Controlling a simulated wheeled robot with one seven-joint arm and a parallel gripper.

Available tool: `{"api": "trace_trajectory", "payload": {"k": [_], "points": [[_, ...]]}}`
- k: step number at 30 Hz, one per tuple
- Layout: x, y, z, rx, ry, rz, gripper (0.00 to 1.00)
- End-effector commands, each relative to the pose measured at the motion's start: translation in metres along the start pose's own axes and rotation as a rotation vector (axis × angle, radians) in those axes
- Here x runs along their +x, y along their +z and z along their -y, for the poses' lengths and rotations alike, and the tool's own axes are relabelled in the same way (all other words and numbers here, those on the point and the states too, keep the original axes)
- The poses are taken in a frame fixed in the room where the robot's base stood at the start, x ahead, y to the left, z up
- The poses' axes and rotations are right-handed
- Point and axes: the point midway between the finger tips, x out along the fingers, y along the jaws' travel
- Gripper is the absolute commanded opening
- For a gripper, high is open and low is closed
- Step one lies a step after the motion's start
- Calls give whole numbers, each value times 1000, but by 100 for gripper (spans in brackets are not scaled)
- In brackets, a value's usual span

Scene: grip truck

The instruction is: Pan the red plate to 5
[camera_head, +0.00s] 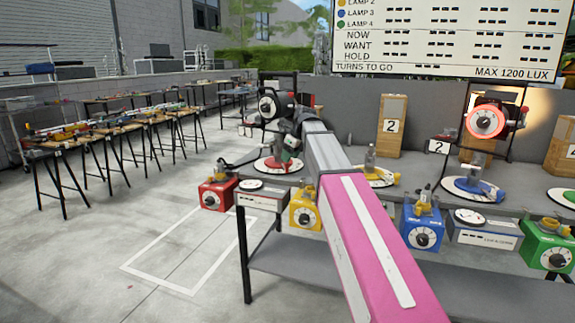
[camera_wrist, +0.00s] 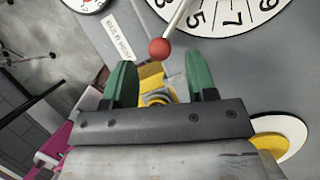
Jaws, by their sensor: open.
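The red plate (camera_head: 281,165) sits on a white round dial on the bench in the head view, below a black lamp and partly hidden by my arm. In the wrist view a numbered white dial (camera_wrist: 232,14) shows at the top, with 5, 7 and 9 readable. A pale rod reaches over its edge and ends in a red ball (camera_wrist: 160,47). My gripper (camera_wrist: 159,62) has its two green fingers apart, with the ball just ahead of and between their tips in the picture. I cannot tell whether they touch it.
Red (camera_head: 217,193), yellow (camera_head: 305,209), blue (camera_head: 422,226) and green (camera_head: 547,245) control boxes line the bench front. A blue plate (camera_head: 474,189) stands to the right under a lit lamp. A sign board (camera_head: 450,40) stands behind.

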Motion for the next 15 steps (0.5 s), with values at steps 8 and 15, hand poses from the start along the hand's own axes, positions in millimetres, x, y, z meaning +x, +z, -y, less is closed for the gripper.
{"api": "trace_trajectory", "payload": {"k": [8, 15], "points": [[35, 0, 0, 0, 0, -1, 52], [42, 0, 0, -1, -1, 0, 52]]}}
